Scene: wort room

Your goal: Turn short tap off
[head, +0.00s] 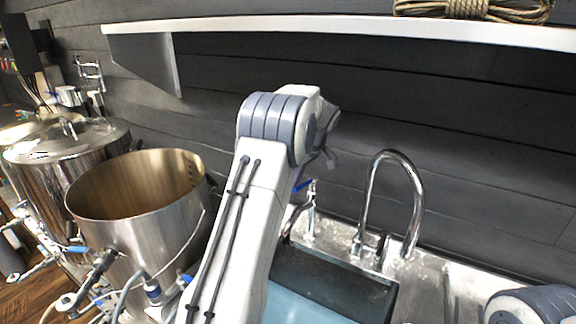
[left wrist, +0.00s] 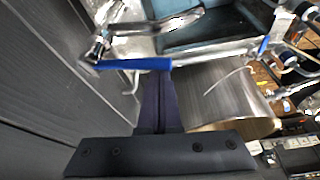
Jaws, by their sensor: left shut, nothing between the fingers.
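The short tap (head: 309,217) is a chrome tap at the back left edge of the sink, with a blue lever handle (head: 304,186). In the left wrist view the blue handle (left wrist: 134,64) runs sideways from the chrome tap body (left wrist: 96,52). My left gripper (left wrist: 160,82) is shut and empty, its dark fingertips close to the handle's free end. I cannot tell whether they touch. In the head view my left arm hides most of that gripper and part of the sink. My right gripper is out of view.
A tall curved faucet (head: 417,200) stands right of the short tap, behind the sink basin (head: 345,299). Large steel kettles (head: 150,225) stand at left. A white-edged shelf (head: 330,27) with coiled rope (head: 470,9) hangs above, on the dark plank wall.

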